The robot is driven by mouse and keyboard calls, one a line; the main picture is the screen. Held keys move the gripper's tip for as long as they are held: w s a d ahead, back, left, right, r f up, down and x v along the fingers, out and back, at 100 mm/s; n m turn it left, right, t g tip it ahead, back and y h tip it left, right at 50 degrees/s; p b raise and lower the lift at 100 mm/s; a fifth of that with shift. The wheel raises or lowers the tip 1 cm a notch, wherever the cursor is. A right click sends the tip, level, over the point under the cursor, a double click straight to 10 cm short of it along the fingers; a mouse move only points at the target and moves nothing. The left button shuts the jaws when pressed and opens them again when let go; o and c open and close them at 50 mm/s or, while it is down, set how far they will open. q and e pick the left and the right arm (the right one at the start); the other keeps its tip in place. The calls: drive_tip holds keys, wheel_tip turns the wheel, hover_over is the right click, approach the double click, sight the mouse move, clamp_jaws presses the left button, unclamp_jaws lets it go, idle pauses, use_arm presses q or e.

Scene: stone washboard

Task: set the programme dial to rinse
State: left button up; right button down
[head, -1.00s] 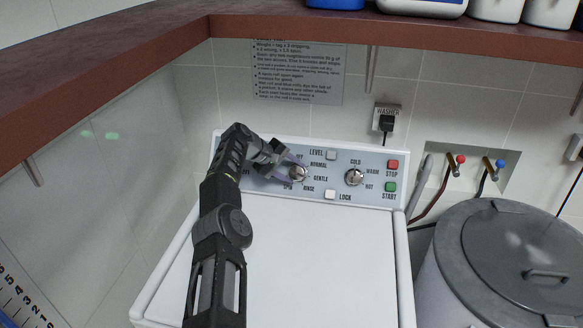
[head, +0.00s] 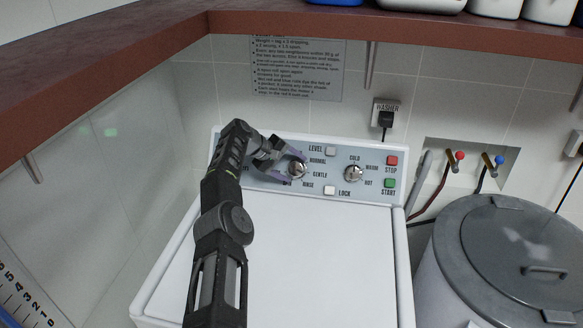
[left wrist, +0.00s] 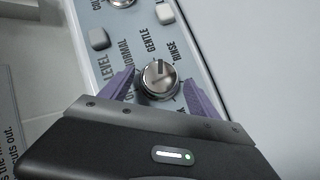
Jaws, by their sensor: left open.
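The programme dial (head: 297,170) is a round silver knob on the washer's control panel, with NORMAL, GENTLE, RINSE and SPIN labels around it. In the left wrist view the dial (left wrist: 161,78) shows a dark pointer mark aimed up, toward the gap between the GENTLE and RINSE labels; I cannot tell its exact setting. My left gripper (head: 292,168) is open, with its purple fingers on either side of the dial. In the left wrist view the gripper (left wrist: 160,92) shows a gap beside the knob. SPIN is partly hidden. My right gripper is not in view.
A second knob for temperature (head: 353,173) sits to the right. LEVEL (head: 331,151) and LOCK (head: 330,190) buttons are close by, with red STOP (head: 392,161) and green START (head: 390,183) further right. A wooden shelf (head: 420,28) hangs above; a grey lidded bin (head: 480,245) stands right.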

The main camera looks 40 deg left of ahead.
sight(291, 168)
use_arm(q)
drive_tip(key=shift+s+a+b, duration=0.15)
drive_tip(key=shift+s+b, duration=0.05)
drive_tip(key=shift+b, duration=0.45)
drive_tip(key=b+v, duration=0.2)
drive_tip(key=b, duration=0.1)
drive_tip(key=shift+s+a+r, duration=0.1)
drive_tip(key=shift+s+r, duration=0.15)
drive_tip(key=shift+s, duration=0.05)
drive_tip(key=shift+b+v, duration=0.55)
drive_tip(key=shift+v, duration=1.75)
drive_tip(key=shift+w+r, duration=0.1)
